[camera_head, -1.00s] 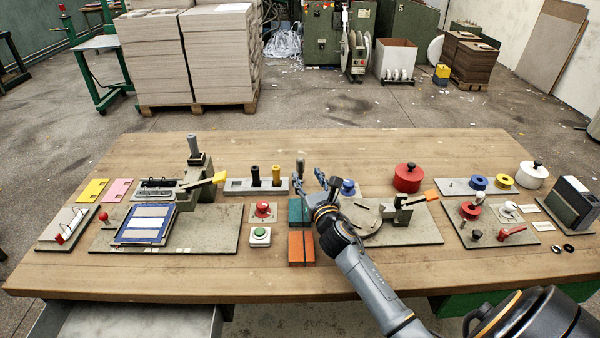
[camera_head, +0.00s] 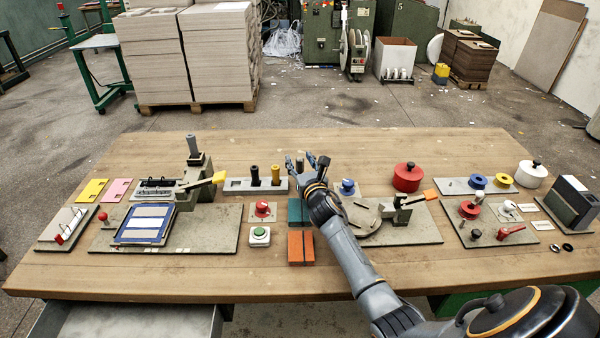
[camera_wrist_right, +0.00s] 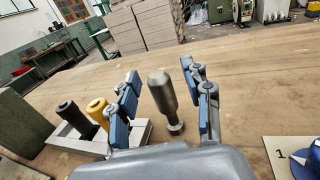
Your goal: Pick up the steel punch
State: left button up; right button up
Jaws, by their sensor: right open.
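The steel punch (camera_wrist_right: 161,92) stands upright on the table in the right wrist view, a grey metal shape with a thick upper body and a narrower lower part. In the head view its top (camera_head: 300,162) shows between the fingers of my right gripper (camera_head: 307,164). The right gripper (camera_wrist_right: 165,88) is open, with one blue-padded finger on each side of the punch. I see gaps between the punch and both fingers. My left gripper is not in view.
A grey block (camera_head: 236,186) with a black and a yellow handle stands just left of the gripper. Teal (camera_head: 295,212) and orange (camera_head: 301,248) blocks lie nearer. A blue-knobbed piece (camera_head: 347,187) and a red pot (camera_head: 407,177) stand right. The table behind is clear.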

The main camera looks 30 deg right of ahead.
grip_shut()
jog(key=shift+r, duration=0.15)
